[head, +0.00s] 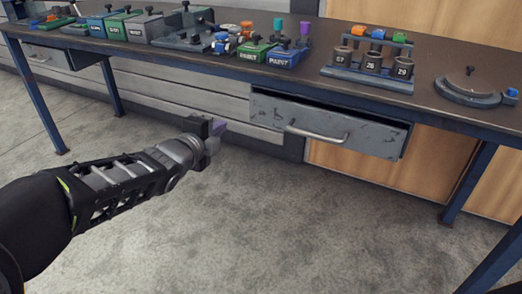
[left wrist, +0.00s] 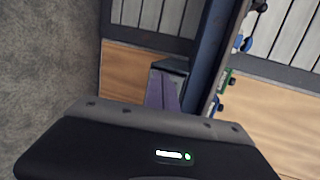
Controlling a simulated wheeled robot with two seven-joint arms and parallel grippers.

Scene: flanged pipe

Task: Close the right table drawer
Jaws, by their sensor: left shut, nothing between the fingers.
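The right table drawer (head: 325,126) is a worn grey drawer with a metal bar handle (head: 318,134). It stands partly open under the table (head: 330,84), with a dark gap showing above its front. My left gripper (head: 220,126) is shut and empty, to the left of the drawer and apart from it, over the floor in front of the table. Its purple fingers also show in the left wrist view (left wrist: 160,92), close together. My right gripper is in neither view.
The left drawer (head: 50,57) is at the table's far left. Labelled boxes (head: 285,58), a rack of numbered cups (head: 370,64) and a curved gauge (head: 470,90) stand on the tabletop. A blue table leg (head: 467,185) stands right of the drawer. The floor (head: 260,220) in front is clear.

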